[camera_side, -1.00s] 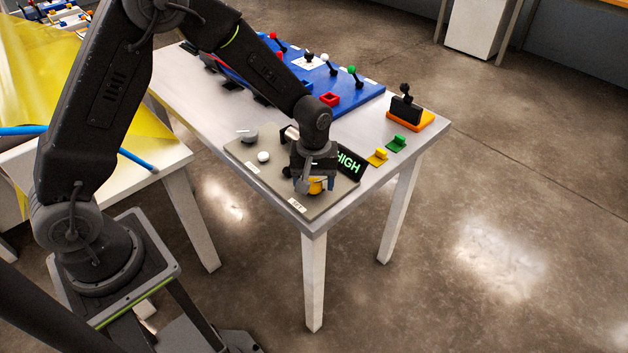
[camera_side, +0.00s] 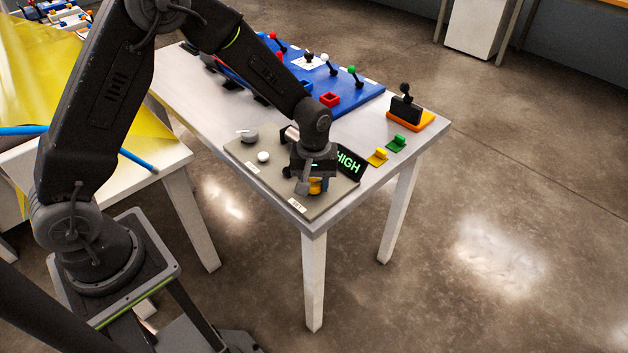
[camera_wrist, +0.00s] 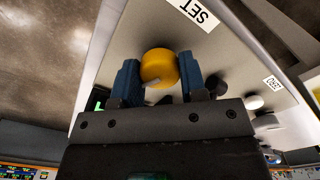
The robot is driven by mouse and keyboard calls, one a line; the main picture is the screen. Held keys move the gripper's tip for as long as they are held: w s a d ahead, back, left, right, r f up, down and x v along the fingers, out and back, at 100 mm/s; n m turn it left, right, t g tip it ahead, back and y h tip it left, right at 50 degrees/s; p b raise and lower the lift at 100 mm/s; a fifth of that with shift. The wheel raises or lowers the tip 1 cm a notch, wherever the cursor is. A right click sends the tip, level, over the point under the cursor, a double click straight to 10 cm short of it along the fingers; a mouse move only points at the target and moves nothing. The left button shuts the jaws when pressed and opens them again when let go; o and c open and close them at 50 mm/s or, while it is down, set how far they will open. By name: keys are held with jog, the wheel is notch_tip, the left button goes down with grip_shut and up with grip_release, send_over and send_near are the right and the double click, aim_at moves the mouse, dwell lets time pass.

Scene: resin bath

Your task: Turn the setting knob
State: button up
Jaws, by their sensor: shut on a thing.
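The setting knob is a yellow round knob (camera_wrist: 158,66) beside the SET label (camera_wrist: 199,13) on a grey panel in the wrist view. My gripper (camera_wrist: 160,76) has its two blue fingers on either side of the knob and is shut on it. In the side view my gripper (camera_side: 314,187) is down at the panel's front part, and only a little of the yellow knob (camera_side: 315,186) shows under it. A dark display (camera_side: 348,163) behind my gripper reads HIGH in green.
The grey panel (camera_side: 240,157) also carries a white knob (camera_side: 263,156) and a grey dial (camera_side: 249,136). Yellow and green blocks (camera_side: 377,156) (camera_side: 397,142) lie right of the display. A blue board (camera_side: 350,98) with levers and an orange base (camera_side: 425,121) with a black part stand farther back.

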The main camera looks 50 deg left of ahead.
aim_at(314, 182)
jog(key=m, duration=0.4)
jog(key=shift+m, duration=0.4)
jog(key=m, duration=0.4)
jog(key=shift+m, duration=0.3)
jog(key=m, duration=0.4)
jog(key=shift+m, duration=2.3)
jog(key=o, duration=0.9)
notch_tip(314, 182, up, 14)
jog(key=shift+f, duration=0.1)
